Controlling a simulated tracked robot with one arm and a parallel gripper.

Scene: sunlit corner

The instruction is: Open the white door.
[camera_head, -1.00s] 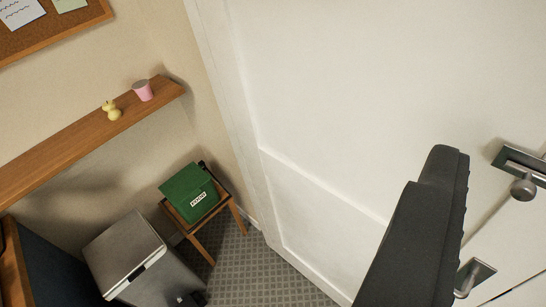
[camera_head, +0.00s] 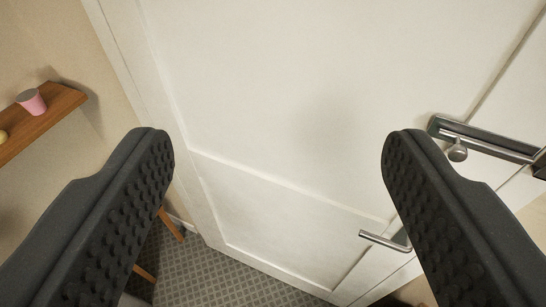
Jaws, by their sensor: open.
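The white door (camera_head: 280,80) fills the middle of the view and looks shut, with a recessed panel in its lower part. Its metal lever handle (camera_head: 384,241) sticks out to the left near the door's right edge, partly hidden behind my right finger. Above it, a metal latch with a round knob (camera_head: 457,151) runs across the door's edge at the right. My gripper (camera_head: 270,150) is open and empty, its two dark studded fingers wide apart in front of the door. The handle lies between the fingers in the picture, close to the right one, and no contact shows.
A wooden shelf (camera_head: 62,108) with a pink cup (camera_head: 31,101) sticks out from the wall at left. Wooden legs of a stool (camera_head: 171,225) show behind my left finger. The grey patterned floor (camera_head: 215,270) is clear in front of the door.

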